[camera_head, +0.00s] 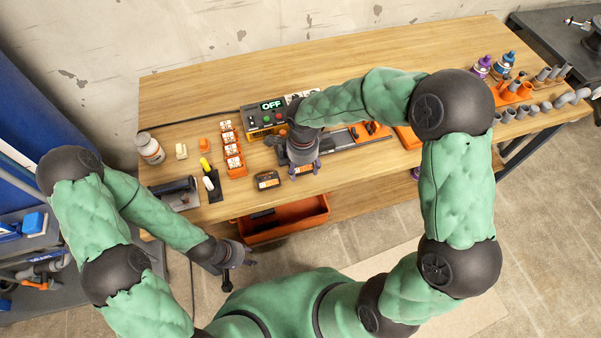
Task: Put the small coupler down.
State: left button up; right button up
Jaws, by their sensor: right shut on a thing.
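My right gripper (304,170) points down over the front middle of the workbench (400,178), just in front of the controller box. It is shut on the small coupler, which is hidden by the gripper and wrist. I cannot tell whether the coupler touches anything below. A small orange-and-white piece shows between and behind the fingertips. My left gripper (241,274) hangs in front of the bench, below its front edge, away from the objects. Its fingers look spread apart and nothing shows between them.
A control box (266,118) reading OFF stands behind the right gripper. Pipe pieces (548,104) and two bottles (504,62) stand at right. An orange drawer (290,219) juts below the edge.

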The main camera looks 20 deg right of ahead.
aim_at(300, 171)
jog(key=shift+w+a+f+b, duration=0.15)
jog(key=shift+f+b, duration=0.25)
jog(key=shift+f, duration=0.55)
jog(key=shift+w+a+f+b, duration=0.1)
jog(key=shift+f+b, duration=0.25)
jog(key=shift+f, duration=0.6)
jog(key=shift+f, duration=0.1)
jog(key=o, duration=1.2)
jog(key=shift+c, duration=0.2)
jog(key=shift+r, duration=0.45)
notch_tip(300, 171, up, 11)
jog(key=p, duration=0.4)
jog(key=shift+r, duration=0.15)
